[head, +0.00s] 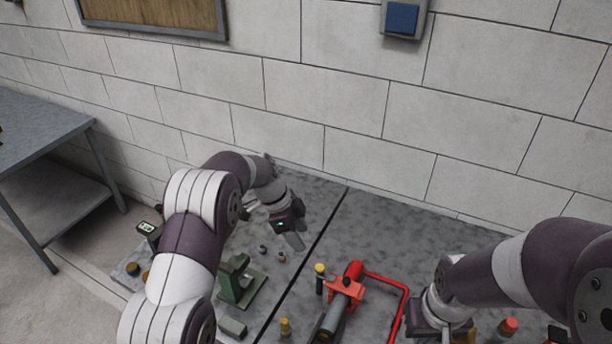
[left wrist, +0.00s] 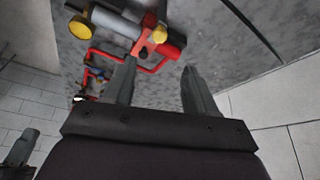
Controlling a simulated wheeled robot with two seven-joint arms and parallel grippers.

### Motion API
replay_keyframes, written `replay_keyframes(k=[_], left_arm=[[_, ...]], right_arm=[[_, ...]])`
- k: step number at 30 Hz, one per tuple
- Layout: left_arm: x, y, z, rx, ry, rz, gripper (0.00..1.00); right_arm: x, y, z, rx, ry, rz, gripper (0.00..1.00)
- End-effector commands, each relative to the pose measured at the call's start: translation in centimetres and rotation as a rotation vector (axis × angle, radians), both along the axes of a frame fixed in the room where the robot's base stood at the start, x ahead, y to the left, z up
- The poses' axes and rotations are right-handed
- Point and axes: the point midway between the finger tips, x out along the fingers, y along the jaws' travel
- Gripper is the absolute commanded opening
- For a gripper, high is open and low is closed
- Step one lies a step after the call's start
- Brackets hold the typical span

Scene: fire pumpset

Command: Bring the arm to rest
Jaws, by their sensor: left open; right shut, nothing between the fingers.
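My left arm reaches in from the left and bends over the grey bench top (head: 320,190). My left gripper (head: 297,240) hangs near the bench's back part, apart from the fittings. In the left wrist view its two fingers (left wrist: 158,80) stand apart with nothing between them. My right arm comes in from the right. My right gripper (head: 440,328) is low over the bench, right of the red pipe; its fingertips are not clear, and I see nothing held in it.
A red pump fitting with a red pipe (head: 403,300) stands on the bench between my arms. A green bracket (head: 236,281) is beside my left arm. A yellow-topped post (head: 320,275) stands near the pump. A grey table (head: 45,135) is at far left. A block wall (head: 330,90) closes the back.

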Motion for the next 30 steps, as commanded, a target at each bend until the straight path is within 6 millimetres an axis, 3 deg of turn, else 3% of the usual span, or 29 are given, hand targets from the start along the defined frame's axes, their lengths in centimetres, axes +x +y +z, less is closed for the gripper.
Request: replay_keyframes(k=[4,6,8,11,15,18,21,23,30], left_arm=[[0.1,0.0,0.0,0.001,0.020,0.058,0.57],[0.5,0.4,-0.3,0.016,0.052,0.204,0.57],[-1.0,1.4,-2.4,0.066,0.142,0.398,0.57],[-6.0,4.4,-4.1,0.180,0.268,0.808,0.57],[-15.7,8.9,-3.8,0.274,0.317,1.316,0.57],[-22.6,11.1,-3.3,0.280,0.301,1.512,0.57],[-27.2,12.1,-3.0,0.274,0.270,1.539,0.57],[-28.5,12.4,-2.7,0.265,0.254,1.539,0.57],[-28.1,12.6,-1.7,0.214,0.211,1.553,0.57]], right_arm=[[0.0,0.0,0.0,0.000,0.000,0.000,0.00],[0.0,0.0,0.0,0.000,0.000,0.000,0.00],[0.0,0.0,0.0,0.000,0.000,0.000,0.00],[0.0,0.0,-1.0,0.000,-0.001,0.000,0.00],[0.0,0.0,-4.0,0.000,0.000,0.000,0.00],[0.0,0.0,-6.0,0.000,0.000,0.000,0.00],[0.0,0.0,-7.3,0.000,0.000,0.000,0.00],[0.0,0.0,-7.8,0.000,0.000,0.000,0.00],[0.0,0.0,-8.3,0.000,0.000,0.000,0.00]])
